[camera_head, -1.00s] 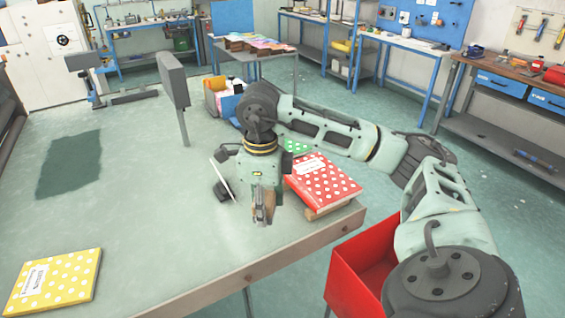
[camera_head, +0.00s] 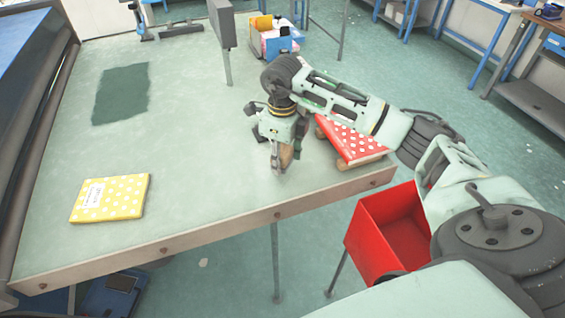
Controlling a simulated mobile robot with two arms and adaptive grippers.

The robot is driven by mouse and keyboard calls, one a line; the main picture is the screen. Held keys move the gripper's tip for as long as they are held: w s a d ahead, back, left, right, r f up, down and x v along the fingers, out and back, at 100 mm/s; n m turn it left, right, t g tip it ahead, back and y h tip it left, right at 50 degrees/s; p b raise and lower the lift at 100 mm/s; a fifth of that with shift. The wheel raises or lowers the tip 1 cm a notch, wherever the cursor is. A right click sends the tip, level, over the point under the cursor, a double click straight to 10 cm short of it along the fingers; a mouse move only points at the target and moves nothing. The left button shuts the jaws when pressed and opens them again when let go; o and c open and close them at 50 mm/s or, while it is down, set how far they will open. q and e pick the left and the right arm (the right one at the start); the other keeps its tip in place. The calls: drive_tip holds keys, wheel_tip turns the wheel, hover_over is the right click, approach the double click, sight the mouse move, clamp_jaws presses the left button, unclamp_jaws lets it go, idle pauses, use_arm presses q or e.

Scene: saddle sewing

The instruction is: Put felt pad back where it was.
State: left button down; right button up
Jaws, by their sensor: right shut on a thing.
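My right gripper (camera_head: 279,165) is above the table, left of the red dotted book, pointing down. It is shut on a small brown piece (camera_head: 287,155), which may be the felt pad; the fingers partly hide it, so I cannot be sure. I cannot tell whether it touches the tabletop. A dark green flat patch (camera_head: 121,93) lies on the table (camera_head: 190,190) at the upper left. My left gripper is not in view.
A red dotted book (camera_head: 352,143) rests on wooden pieces near the table's right edge. A yellow dotted book (camera_head: 110,198) lies at the left. A red bin (camera_head: 378,240) is below the front edge. A grey post (camera_head: 222,25) stands at the back. The table's middle is clear.

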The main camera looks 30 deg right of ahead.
sight(282, 165)
wheel_tip(282, 165, down, 3)
drive_tip(key=shift+f+p, duration=0.1)
drive_tip(key=shift+p, duration=0.8)
drive_tip(key=shift+f, duration=0.35)
drive_tip(key=shift+f, duration=0.1)
drive_tip(key=shift+f, duration=0.15)
drive_tip(key=o, duration=1)
